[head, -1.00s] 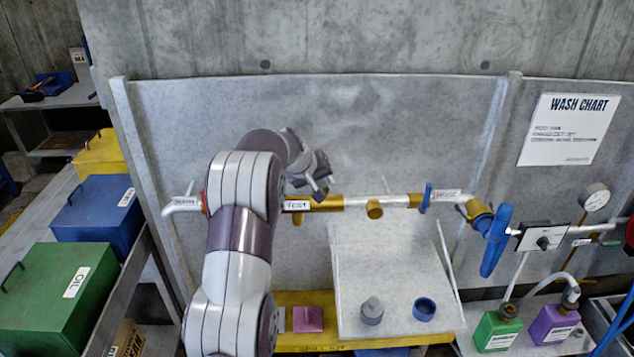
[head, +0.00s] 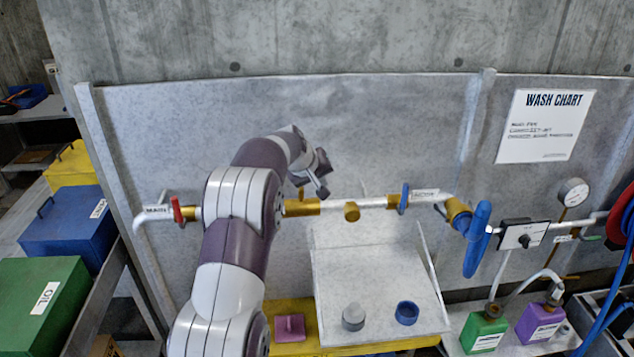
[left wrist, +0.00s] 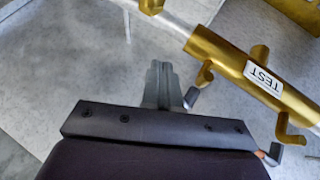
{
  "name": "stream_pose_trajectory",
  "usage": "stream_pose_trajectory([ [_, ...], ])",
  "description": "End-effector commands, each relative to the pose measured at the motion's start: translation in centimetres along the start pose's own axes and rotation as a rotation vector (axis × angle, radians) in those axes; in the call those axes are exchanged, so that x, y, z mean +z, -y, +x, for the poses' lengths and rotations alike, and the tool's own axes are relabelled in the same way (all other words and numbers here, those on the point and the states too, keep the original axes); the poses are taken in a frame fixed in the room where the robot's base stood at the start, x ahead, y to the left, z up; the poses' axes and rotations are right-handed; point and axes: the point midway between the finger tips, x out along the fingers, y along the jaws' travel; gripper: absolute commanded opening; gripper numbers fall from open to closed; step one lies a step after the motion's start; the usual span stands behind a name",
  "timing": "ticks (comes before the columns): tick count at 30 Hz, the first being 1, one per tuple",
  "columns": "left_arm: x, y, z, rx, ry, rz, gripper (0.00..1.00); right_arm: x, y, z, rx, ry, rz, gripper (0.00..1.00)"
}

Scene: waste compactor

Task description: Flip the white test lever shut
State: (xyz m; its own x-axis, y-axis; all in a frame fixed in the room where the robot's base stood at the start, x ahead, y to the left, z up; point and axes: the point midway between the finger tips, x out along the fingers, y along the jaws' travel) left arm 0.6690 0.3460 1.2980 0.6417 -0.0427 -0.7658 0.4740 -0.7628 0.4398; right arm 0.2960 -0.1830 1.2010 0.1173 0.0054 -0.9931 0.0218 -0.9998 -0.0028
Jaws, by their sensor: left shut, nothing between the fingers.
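The brass test valve body (head: 302,207) sits on the pipe in the head view, partly hidden by my left arm. Its TEST label (left wrist: 263,78) shows in the left wrist view. Two short brass stubs with pale grey ends stick out below that body: one (left wrist: 192,96) close beside my fingers, the other (left wrist: 292,137) farther right. I cannot tell for sure which is the white test lever. My left gripper (head: 322,190) is shut and empty, just above the pipe in the head view. Its closed fingers (left wrist: 159,84) show in the wrist view; contact is unclear. My right gripper is not in view.
A red-handled main valve (head: 177,209) is to the left, and a blue-handled valve (head: 404,196) to the right. A large blue handle (head: 477,240) follows. Below stands a white tray (head: 380,265). Colored bins (head: 68,222) line the left side.

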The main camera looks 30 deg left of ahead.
Motion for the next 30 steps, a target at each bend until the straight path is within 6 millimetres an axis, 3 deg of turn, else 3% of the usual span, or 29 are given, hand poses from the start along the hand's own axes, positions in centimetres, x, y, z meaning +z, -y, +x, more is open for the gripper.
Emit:
stream_pose_trajectory([
  [18,-1.3,-1.3,1.2,-0.04,-0.038,-0.064,0.0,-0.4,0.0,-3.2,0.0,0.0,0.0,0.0],
  [30,-1.6,-1.3,1.5,-0.063,-0.064,-0.104,0.0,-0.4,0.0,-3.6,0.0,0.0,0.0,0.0],
])
